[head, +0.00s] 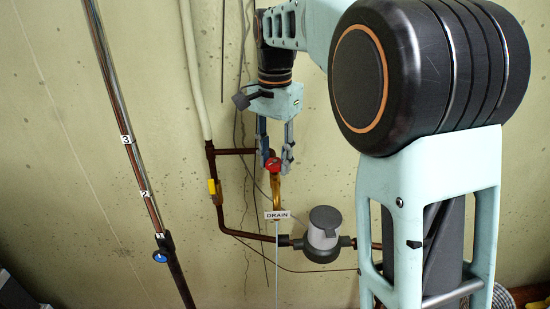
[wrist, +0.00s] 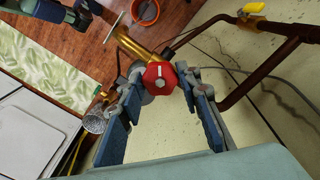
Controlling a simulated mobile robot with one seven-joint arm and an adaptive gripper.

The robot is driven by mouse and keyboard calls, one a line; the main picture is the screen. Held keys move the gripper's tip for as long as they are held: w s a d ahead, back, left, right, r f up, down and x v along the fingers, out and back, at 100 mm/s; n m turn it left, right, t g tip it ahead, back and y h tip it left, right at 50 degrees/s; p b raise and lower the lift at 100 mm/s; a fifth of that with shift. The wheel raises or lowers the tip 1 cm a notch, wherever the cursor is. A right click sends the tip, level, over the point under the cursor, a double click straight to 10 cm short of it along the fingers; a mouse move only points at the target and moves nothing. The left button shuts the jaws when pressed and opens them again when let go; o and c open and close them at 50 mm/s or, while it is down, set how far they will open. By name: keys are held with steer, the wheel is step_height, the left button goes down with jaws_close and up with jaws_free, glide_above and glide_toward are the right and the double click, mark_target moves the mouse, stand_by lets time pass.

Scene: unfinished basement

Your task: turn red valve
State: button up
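The red valve (head: 273,164) is a small knob on a brass spigot (head: 276,196), above a tag reading DRAIN (head: 277,215). In the wrist view the red valve (wrist: 159,76) faces the camera, with a pale bar mark on its front. My gripper (head: 276,158) points down at it from above. Its blue-grey fingers are spread, one on each side of the knob; they also show in the wrist view (wrist: 163,82). A small gap shows at the right finger. I cannot tell whether the left finger touches the knob.
Brown pipes (head: 235,151) run along the wall beside the spigot, with a yellow-handled valve (head: 212,187) on the left and a grey meter (head: 323,230) at lower right.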

steer(key=c, duration=0.6)
steer(key=shift+n+p, duration=0.3)
steer(key=shift+n, duration=0.1)
steer(key=n+p, duration=0.2)
steer(key=n, duration=0.1)
steer(key=shift+r+n, duration=0.15)
steer(key=shift+n, duration=0.25)
steer(key=n+p, duration=0.2)
steer(key=n, duration=0.4)
steer(key=shift+p, duration=0.3)
steer(key=n+p, duration=0.2)
steer(key=n, duration=0.4)
steer(key=shift+n, duration=0.3)
steer(key=n+p, duration=0.1)
steer(key=n, duration=0.4)
steer(key=shift+n, duration=0.4)
steer(key=shift+p, duration=0.3)
